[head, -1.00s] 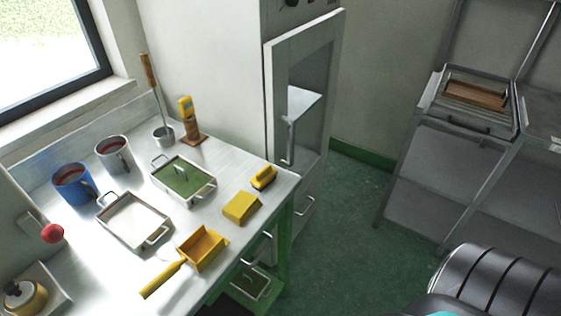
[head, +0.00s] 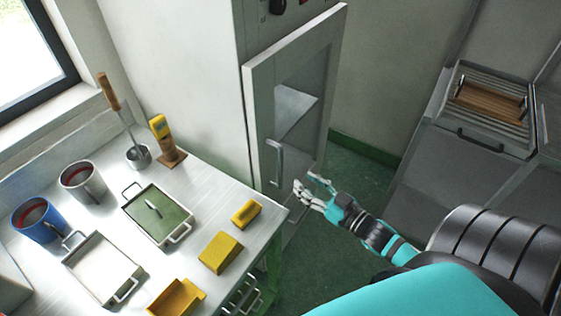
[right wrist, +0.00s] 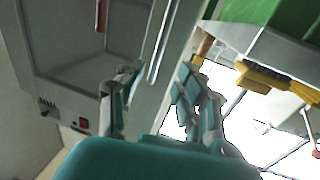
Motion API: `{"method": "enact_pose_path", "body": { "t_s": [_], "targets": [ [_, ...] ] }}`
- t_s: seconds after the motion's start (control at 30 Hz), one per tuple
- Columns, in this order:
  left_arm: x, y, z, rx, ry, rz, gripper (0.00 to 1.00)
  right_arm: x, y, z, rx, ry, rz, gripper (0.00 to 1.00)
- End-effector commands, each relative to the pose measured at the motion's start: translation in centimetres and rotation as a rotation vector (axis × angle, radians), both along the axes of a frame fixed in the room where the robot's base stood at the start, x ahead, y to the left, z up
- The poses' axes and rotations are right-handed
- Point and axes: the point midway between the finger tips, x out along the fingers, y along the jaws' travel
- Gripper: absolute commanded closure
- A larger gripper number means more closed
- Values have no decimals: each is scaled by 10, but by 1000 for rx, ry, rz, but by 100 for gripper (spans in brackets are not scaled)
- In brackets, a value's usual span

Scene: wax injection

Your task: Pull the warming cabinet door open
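The warming cabinet (head: 190,62) stands behind the table's right end. Its door (head: 262,115), a pale frame around a glass pane, appears shut. The upright metal bar handle (head: 279,163) is on the door's left side. My right gripper (head: 302,188) is just right of and below the handle, apart from it and empty. In the right wrist view my right gripper (right wrist: 155,85) has its two fingers spread. The handle (right wrist: 162,40) shows beyond and between the fingertips there. My left gripper is not in view.
The metal table (head: 205,190) at left carries a green-filled tray (head: 160,215), an empty tray (head: 103,268), yellow blocks (head: 220,252), a blue pot (head: 36,220) and a grey pot (head: 82,182). Green floor (head: 318,255) is clear between.

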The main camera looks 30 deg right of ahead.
Motion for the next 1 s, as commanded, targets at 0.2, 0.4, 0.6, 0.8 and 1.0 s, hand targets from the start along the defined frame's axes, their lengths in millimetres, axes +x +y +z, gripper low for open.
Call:
{"method": "enact_pose_path", "body": {
  "t_s": [0.2, 0.4, 0.6, 0.8, 1.0],
  "targets": [
    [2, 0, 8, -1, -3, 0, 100, 49, 9, 3, -1, -3, -1, 64],
    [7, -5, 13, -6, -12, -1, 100, 82, 16, 1, 0, 0, -2, 64],
    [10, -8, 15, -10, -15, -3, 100, 98, 19, 0, -1, 1, -1, 64],
    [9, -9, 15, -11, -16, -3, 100, 100, 20, -1, -2, 3, -1, 64],
    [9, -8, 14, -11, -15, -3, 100, 99, 20, -1, -1, 2, -1, 76]
  ]
}}
